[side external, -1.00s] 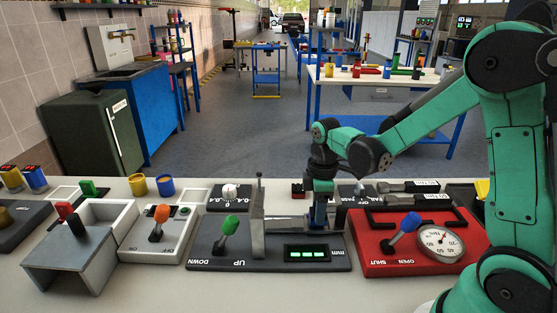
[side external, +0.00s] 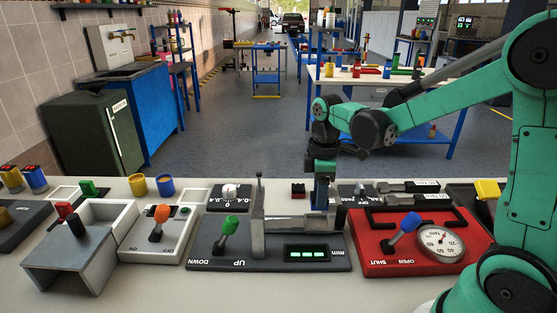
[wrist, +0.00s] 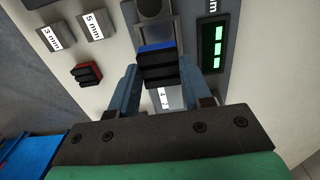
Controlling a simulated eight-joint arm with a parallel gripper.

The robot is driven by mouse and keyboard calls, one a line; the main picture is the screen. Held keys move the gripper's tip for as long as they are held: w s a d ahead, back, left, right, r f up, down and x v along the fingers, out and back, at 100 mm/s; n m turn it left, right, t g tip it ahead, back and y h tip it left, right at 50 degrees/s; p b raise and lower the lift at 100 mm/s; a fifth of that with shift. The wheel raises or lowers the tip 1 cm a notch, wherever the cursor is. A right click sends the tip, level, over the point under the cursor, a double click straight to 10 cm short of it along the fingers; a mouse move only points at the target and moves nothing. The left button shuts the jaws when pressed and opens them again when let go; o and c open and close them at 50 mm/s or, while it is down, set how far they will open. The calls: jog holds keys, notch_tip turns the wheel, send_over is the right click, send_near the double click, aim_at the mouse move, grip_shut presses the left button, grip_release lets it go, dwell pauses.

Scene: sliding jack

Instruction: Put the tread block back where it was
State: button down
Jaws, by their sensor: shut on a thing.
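My gripper (wrist: 162,75) is shut on a small block (wrist: 160,68) with a blue layer and black ridges, which I take to be the tread block. In the side view my gripper (side external: 320,200) points down at the right end of the jack's grey arm, and the block is hard to make out between the fingers. The sliding jack (side external: 215,253) is a dark base with a green lever marked UP and DOWN, a grey upright and a lit display. Whether the block touches the jack cannot be told.
A red and black block (wrist: 86,75) lies on the table near grey blocks labelled 5 mm (wrist: 96,25) and 3 mm (wrist: 55,36). A red gauge panel (side external: 380,262) stands right of the jack, a white lever box (side external: 140,246) left.

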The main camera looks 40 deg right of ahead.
jog(key=w+a+r+m, duration=0.3)
jog(key=a+r+m, duration=0.4)
jog(key=r+m, duration=0.1)
jog(key=shift+r+m, duration=0.4)
jog(key=shift+r, duration=0.45)
jog(key=shift+a, duration=0.1)
dwell(1.5)
notch_tip(320, 180, up, 3)
jog(key=n, duration=0.9)
send_over(287, 210)
notch_tip(287, 210, down, 20)
jog(key=shift+w+r, duration=0.1)
jog(key=shift+r, duration=0.1)
jog(key=shift+f, duration=0.1)
